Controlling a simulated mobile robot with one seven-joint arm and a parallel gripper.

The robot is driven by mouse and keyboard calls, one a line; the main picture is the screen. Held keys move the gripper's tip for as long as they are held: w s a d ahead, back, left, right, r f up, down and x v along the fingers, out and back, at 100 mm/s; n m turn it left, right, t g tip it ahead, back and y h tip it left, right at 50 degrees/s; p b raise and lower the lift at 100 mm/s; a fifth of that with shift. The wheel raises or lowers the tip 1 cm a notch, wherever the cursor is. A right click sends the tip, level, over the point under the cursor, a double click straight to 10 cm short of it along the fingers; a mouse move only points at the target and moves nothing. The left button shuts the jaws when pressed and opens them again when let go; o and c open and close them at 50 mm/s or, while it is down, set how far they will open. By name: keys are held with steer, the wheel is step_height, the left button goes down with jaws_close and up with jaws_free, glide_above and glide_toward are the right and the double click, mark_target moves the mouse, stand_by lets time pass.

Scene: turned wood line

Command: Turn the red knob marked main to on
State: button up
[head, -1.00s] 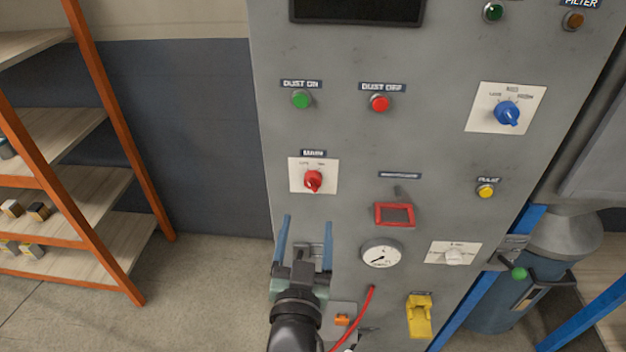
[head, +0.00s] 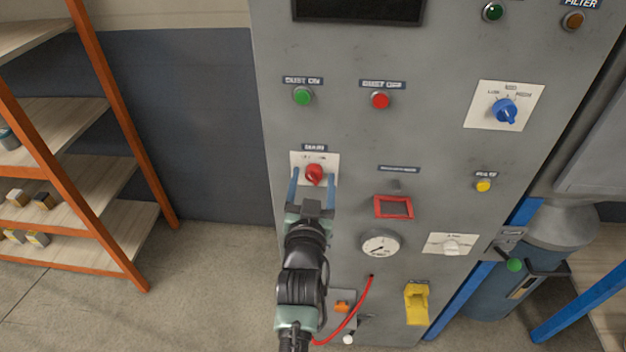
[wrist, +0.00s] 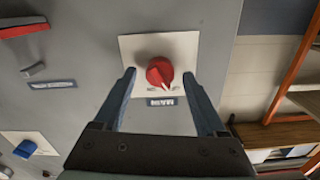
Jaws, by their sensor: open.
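The red knob (head: 314,174) sits on a white plate (head: 328,160) under a label reading MAIN (head: 314,148) on the grey panel. In the wrist view the red knob (wrist: 160,72) shows beyond the fingertips, roughly centred between them, with its white pointer toward the label side. My gripper (head: 313,178) has its two blue fingers spread, one on each side below the knob. In the wrist view my gripper (wrist: 160,75) is open and empty; I cannot tell whether a finger touches the plate.
Around the knob are a green button (head: 303,96), a red button (head: 380,100), a red frame (head: 394,218), a gauge (head: 380,246), and a blue selector (head: 504,111). A red cable (head: 352,318) hangs below. An orange shelf rack (head: 118,110) stands left, with clear floor between.

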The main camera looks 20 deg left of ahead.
jaws_close()
steer(key=shift+f+b, duration=0.1)
steer(key=shift+b, duration=0.2)
steer(key=shift+m+b, duration=0.65)
steer(key=shift+m, duration=0.45)
steer(key=m+b, duration=0.1)
steer(key=m, duration=0.2)
steer(key=shift+m, duration=0.3)
steer(key=m, duration=0.3)
steer(key=shift+b, duration=0.3)
steer(key=shift+d+m, duration=0.15)
steer(key=shift+m, duration=1.55)
